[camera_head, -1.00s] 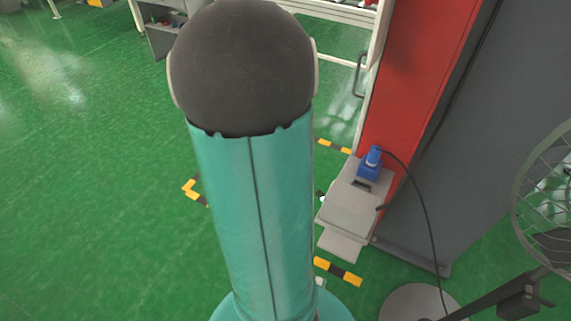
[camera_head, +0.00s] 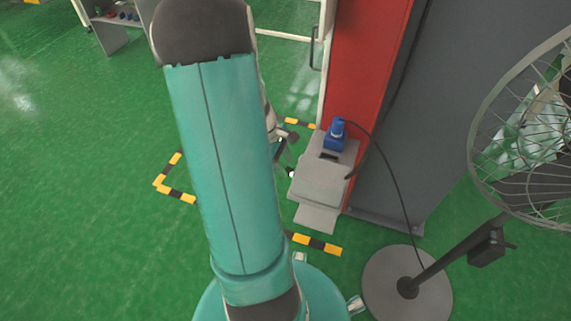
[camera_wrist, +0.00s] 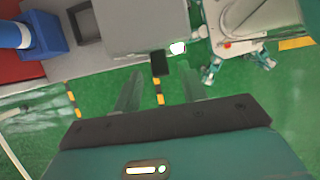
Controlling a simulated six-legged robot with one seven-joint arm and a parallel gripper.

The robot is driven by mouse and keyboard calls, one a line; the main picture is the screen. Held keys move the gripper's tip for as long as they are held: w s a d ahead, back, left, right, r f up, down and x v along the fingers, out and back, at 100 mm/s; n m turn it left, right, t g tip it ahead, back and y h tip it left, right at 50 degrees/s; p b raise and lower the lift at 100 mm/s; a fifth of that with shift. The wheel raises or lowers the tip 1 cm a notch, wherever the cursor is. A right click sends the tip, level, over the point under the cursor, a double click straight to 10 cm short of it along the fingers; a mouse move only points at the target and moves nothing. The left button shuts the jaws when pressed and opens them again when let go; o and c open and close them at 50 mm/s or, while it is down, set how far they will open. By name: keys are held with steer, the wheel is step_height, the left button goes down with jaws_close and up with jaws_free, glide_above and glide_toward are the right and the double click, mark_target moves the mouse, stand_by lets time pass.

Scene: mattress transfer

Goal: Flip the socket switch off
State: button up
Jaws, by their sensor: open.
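The grey socket box (camera_head: 320,183) stands against the red cabinet, with a blue plug (camera_head: 335,134) in its top part. In the wrist view the box (camera_wrist: 143,25) fills the top middle, and the blue plug (camera_wrist: 44,36) is at the upper left. A small black block (camera_wrist: 160,62) juts from the box's near edge; it may be the switch. My gripper (camera_wrist: 160,80) is open and empty, its two fingers apart on either side of this block in the picture. I cannot tell whether they touch it. In the head view my gripper is small beside the box's left side, partly hidden by my arm.
A black cable hangs from the plug beside the dark grey panel (camera_head: 455,90). A wire-cage fan (camera_head: 530,130) on a round base (camera_head: 408,290) stands at right. Yellow-black floor tape (camera_head: 317,244) lies near the box.

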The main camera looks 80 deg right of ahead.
steer(key=shift+s+f, duration=0.2)
steer(key=shift+f, duration=0.35)
steer(key=shift+c, duration=0.2)
jaws_close()
steer(key=shift+w, duration=0.15)
steer(key=shift+w+f+g+y, duration=0.2)
steer(key=shift+f+g, duration=0.55)
steer(key=shift+g, duration=1.1)
steer(key=shift+w+f+g+y, duration=0.2)
steer(key=shift+f+g, duration=0.5)
steer(key=shift+g, duration=1.2)
steer(key=shift+w+f+g+y, duration=0.15)
steer(key=shift+f+g, duration=0.6)
steer(key=shift+g, duration=1.1)
